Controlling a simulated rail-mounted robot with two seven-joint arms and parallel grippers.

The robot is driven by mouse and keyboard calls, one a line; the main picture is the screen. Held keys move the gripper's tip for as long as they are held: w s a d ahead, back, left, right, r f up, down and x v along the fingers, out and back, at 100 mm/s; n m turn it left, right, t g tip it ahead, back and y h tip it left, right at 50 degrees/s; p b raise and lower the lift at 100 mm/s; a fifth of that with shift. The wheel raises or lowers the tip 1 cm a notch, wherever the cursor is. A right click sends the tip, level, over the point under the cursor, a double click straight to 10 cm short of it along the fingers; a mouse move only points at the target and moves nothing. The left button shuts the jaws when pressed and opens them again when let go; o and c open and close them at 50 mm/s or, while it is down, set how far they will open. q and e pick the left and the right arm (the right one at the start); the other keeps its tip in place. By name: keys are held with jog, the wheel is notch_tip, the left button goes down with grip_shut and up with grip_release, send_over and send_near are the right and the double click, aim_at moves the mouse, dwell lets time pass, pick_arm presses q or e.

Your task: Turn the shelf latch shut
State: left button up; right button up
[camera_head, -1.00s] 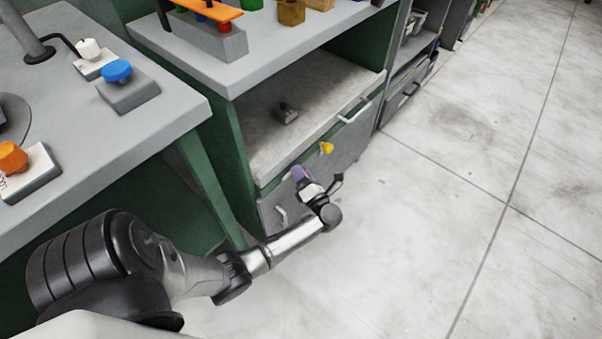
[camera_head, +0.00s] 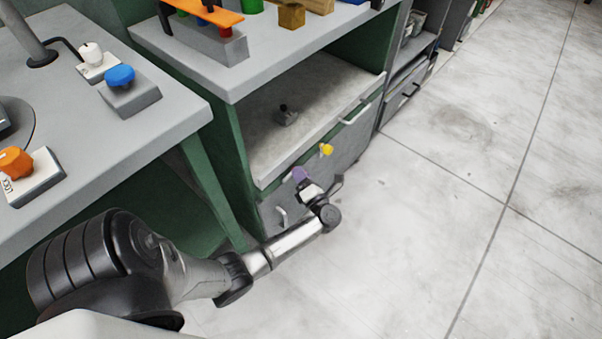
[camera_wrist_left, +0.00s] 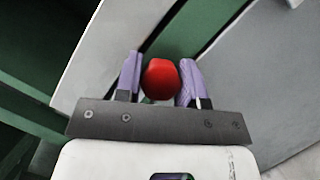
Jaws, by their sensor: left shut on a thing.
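My left gripper (camera_head: 302,177) is low at the grey front below the shelf, its purple fingers against that front. In the left wrist view, my left gripper (camera_wrist_left: 160,82) is shut on a red knob (camera_wrist_left: 161,78), which looks like the shelf latch. The knob sits between the two fingers; its base and any pointer are hidden, so its angle cannot be told. In the head view the fingers hide the knob. A yellow knob (camera_head: 326,150) is on the same front, up and right of the gripper. My right gripper is not in view.
A grey bench (camera_head: 95,160) with orange and blue knobs is at left. The floor (camera_head: 440,220) at right is clear.

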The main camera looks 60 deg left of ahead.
pick_arm(q)
jog(key=shift+f, duration=0.1)
jog(key=shift+s+m+p, duration=0.1)
jog(key=shift+m+p, duration=0.5)
jog(key=shift+p, duration=0.35)
jog(key=m+h+p, duration=0.1)
jog(key=m+p, duration=0.1)
jog(key=p, duration=0.1)
jog(key=m+h+p, duration=0.1)
jog(key=m+p, duration=0.2)
jog(key=p, duration=0.1)
jog(key=m+t+h+p, duration=0.1)
jog(key=m+p, duration=0.1)
jog(key=p, duration=0.1)
jog(key=shift+r+p, duration=0.3)
jog(key=m+h+p, duration=0.1)
jog(key=m+p, duration=0.2)
jog(key=shift+m+g+h+p, duration=0.3)
jog(key=shift+g+p, duration=0.05)
jog(key=shift+g, duration=0.05)
jog(key=shift+m+g+h+p, duration=0.3)
jog(key=shift+m+g+p, duration=0.1)
jog(key=shift+m+p, duration=0.35)
jog(key=shift+m, duration=0.55)
jog(key=shift+m+g+h+p, duration=0.4)
jog(key=shift+g+p, duration=0.1)
jog(key=shift+p, duration=0.05)
